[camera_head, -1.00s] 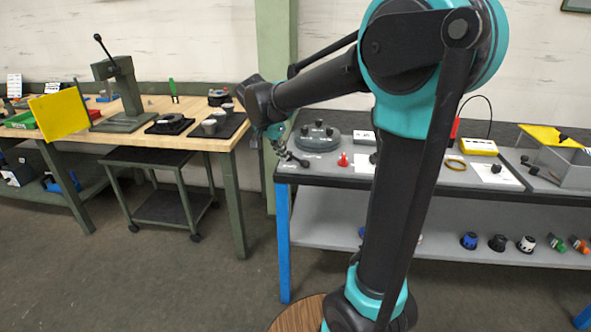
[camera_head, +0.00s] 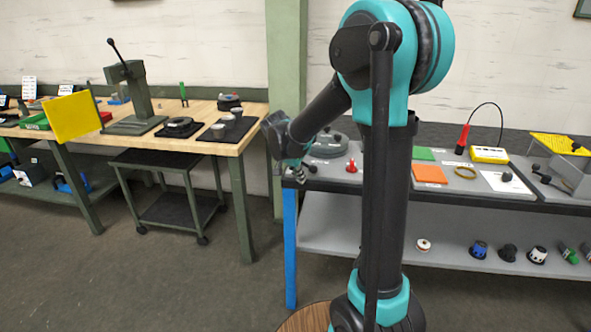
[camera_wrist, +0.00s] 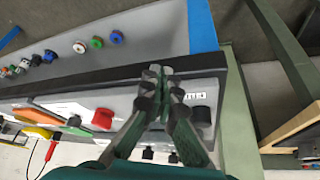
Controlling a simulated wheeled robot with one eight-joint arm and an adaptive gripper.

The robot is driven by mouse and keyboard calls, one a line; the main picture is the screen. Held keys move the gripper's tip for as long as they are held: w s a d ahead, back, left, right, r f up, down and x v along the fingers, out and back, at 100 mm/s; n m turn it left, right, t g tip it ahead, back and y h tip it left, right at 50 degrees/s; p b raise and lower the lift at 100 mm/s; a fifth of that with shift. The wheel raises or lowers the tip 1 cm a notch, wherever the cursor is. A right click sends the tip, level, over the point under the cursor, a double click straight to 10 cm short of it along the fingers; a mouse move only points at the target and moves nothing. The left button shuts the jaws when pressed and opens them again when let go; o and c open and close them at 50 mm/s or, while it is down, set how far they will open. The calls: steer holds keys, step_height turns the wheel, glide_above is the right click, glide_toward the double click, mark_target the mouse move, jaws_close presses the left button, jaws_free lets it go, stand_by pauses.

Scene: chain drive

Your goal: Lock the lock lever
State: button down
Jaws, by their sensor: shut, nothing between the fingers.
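My gripper (camera_head: 301,172) is at the left front corner of the grey bench, beside a round grey fixture (camera_head: 328,145) that the arm partly covers. In the wrist view my gripper (camera_wrist: 160,72) is shut, its fingertips together with nothing between them, over the bench's dark front edge. A black knob or lever end (camera_wrist: 203,114) stands on the bench to the right of the fingers, next to a small white label (camera_wrist: 194,96). I cannot tell for sure whether it is the lock lever. Other small dark knobs (camera_wrist: 147,153) show behind the gripper, partly hidden.
A red knob-like part (camera_head: 352,164) stands on the bench (camera_head: 400,183) right of the fixture. Farther right are an orange pad (camera_head: 429,174), a yellow meter (camera_head: 489,155) and a grey bin. A wooden table (camera_head: 240,140) stands left across a gap. The shelf below holds several small parts.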

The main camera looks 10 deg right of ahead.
mark_target(314, 171)
steer(key=shift+w+d+r, duration=0.25)
steer(key=shift+w+d, duration=0.4)
steer(key=shift+d, duration=0.05)
steer(key=shift+w+d+r, duration=0.25)
steer(key=shift+w+d, duration=0.35)
steer(key=shift+d, duration=0.05)
steer(key=shift+d+n, duration=0.3)
steer(key=shift+n, duration=0.1)
steer(key=shift+d, duration=0.1)
steer(key=shift+w+d+n+t+y, duration=0.3)
steer(key=shift+d+n+t+y, duration=0.1)
steer(key=shift+d+n, duration=0.45)
steer(key=d+n, duration=0.1)
steer(key=w+d+n+y, duration=0.1)
steer(key=n, duration=0.1)
steer(key=shift+w+d+t, duration=0.3)
steer(key=shift+d, duration=0.05)
steer(key=shift+w+d, duration=0.9)
steer(key=shift+w, duration=0.2)
